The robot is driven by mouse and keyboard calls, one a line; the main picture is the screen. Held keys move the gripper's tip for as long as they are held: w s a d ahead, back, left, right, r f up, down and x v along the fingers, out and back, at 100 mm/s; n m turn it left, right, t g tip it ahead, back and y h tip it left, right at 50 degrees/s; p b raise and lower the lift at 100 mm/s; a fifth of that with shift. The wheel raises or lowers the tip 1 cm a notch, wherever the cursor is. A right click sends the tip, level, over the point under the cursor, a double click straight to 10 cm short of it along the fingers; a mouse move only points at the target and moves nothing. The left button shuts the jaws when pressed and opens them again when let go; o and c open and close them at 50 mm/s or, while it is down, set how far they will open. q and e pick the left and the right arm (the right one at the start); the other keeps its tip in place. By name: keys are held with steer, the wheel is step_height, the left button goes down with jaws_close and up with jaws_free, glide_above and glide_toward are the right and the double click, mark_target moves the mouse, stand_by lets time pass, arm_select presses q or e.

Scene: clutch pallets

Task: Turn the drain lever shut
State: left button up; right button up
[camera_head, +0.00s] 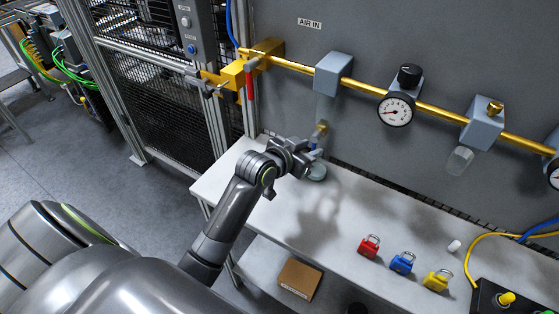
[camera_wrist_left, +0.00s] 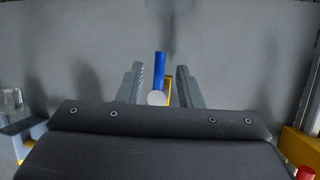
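The drain lever is the blue bar (camera_wrist_left: 160,66) in the left wrist view, with a round white part below its lower end and a bit of yellow beside it. In the head view the brass drain valve (camera_head: 322,128) hangs under the first grey block, and its lever is mostly hidden by my gripper. My left gripper (camera_head: 310,158) is at the valve, just above the bench. Its two fingers (camera_wrist_left: 160,82) are apart, one on each side of the blue lever, with a gap visible on both sides. My right gripper is not in view.
A brass pipe with a gauge (camera_head: 395,111) runs along the grey panel. A red lever (camera_head: 250,84) hangs at its left valve. A small round dish (camera_head: 317,173) is below the drain. Red (camera_head: 369,247), blue (camera_head: 402,263) and yellow (camera_head: 437,281) padlocks lie on the bench (camera_head: 300,222).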

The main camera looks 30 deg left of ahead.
arm_select(q)
steer(key=b+v, duration=0.1)
steer(key=v, duration=1.2)
steer(key=shift+s+f, duration=0.1)
steer(key=s+a+f+n+g+y, duration=0.25)
steer(key=s+f+g, duration=0.25)
steer(key=s+f, duration=0.5)
steer(key=s+a+f+n+g+y, duration=0.1)
steer(key=s+a+f+g+y, duration=0.2)
steer(key=s+f, duration=0.7)
step_height(320, 180, down, 24)
steer(key=s+a+g+h+b, duration=0.1)
steer(key=s+a+g+b, duration=0.1)
steer(key=g, duration=0.1)
steer(key=s+d+f+b, duration=0.1)
steer(key=s+f+b, duration=0.1)
steer(key=s+f, duration=1.3)
step_height(320, 180, down, 3)
steer(key=shift+s+f+g, duration=0.1)
steer(key=shift+s+g, duration=0.15)
steer(key=shift+g, duration=0.15)
